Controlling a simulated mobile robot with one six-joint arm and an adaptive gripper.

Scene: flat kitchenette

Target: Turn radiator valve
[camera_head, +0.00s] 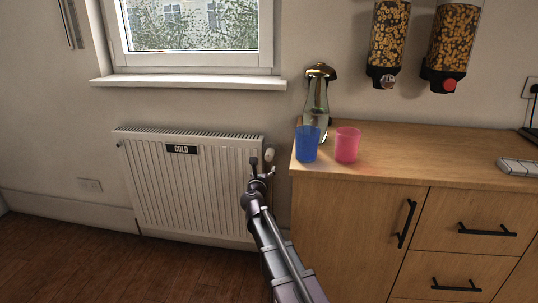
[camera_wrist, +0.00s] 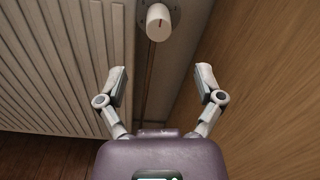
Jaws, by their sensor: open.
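The white radiator (camera_head: 190,185) stands under the window and bears a dark label reading COLD. Its white valve knob (camera_head: 269,155) is at the radiator's upper right end, beside the cabinet. In the wrist view the valve knob (camera_wrist: 159,22) shows at the top centre, with a red mark on its face. My gripper (camera_head: 262,169) is close to the knob in the head view. In the wrist view my gripper (camera_wrist: 160,75) is open, with its two fingers spread and nothing between them. The knob lies beyond the fingertips, apart from them.
A wooden cabinet (camera_head: 350,220) stands close on the right of the valve. The windowsill (camera_head: 190,83) juts out above the radiator. The floor in front is clear.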

